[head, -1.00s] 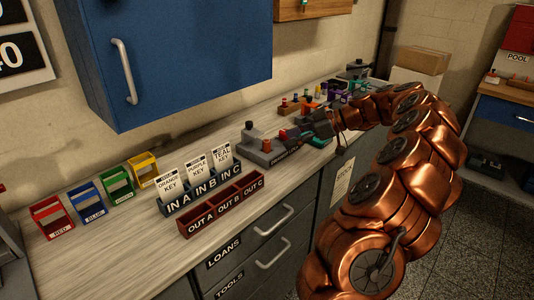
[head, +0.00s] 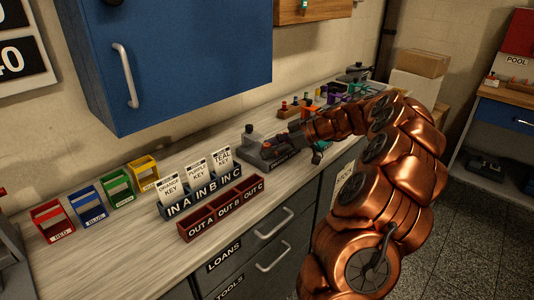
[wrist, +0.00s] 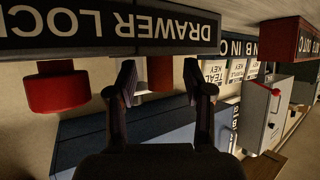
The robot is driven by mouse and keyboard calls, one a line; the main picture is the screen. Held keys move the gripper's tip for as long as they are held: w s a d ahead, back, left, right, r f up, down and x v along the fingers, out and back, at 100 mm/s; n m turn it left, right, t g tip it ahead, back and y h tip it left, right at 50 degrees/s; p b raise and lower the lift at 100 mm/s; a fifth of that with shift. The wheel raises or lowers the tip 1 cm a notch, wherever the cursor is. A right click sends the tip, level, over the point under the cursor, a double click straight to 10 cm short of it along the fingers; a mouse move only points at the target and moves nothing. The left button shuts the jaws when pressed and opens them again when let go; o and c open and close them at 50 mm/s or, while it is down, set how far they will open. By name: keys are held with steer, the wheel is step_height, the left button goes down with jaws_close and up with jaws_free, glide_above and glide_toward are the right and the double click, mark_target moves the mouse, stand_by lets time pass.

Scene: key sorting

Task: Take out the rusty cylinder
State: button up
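In the wrist view, my gripper (wrist: 160,88) has its two dark fingers apart. A dark reddish-brown cylinder (wrist: 160,74) shows in the gap between them, against the board labelled DRAWER LOCK (wrist: 110,28), which appears upside down. It may be the rusty cylinder; the light is dim, and I cannot tell whether the fingers touch it. A brighter red cylinder (wrist: 56,90) sticks out from the same board, left of the fingers. In the head view, my gripper (head: 294,138) is at the grey lock block (head: 258,158) on the counter, and hides the cylinders there.
Red, blue, green and yellow holders (head: 118,187) stand at the left. The IN rack (head: 203,194) with key cards and the red OUT tray (head: 222,210) are left of my gripper. Small coloured parts (head: 315,100) crowd the counter behind it. A blue cabinet (head: 190,60) hangs above.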

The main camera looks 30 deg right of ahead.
jaws_close()
stand_by(0.4)
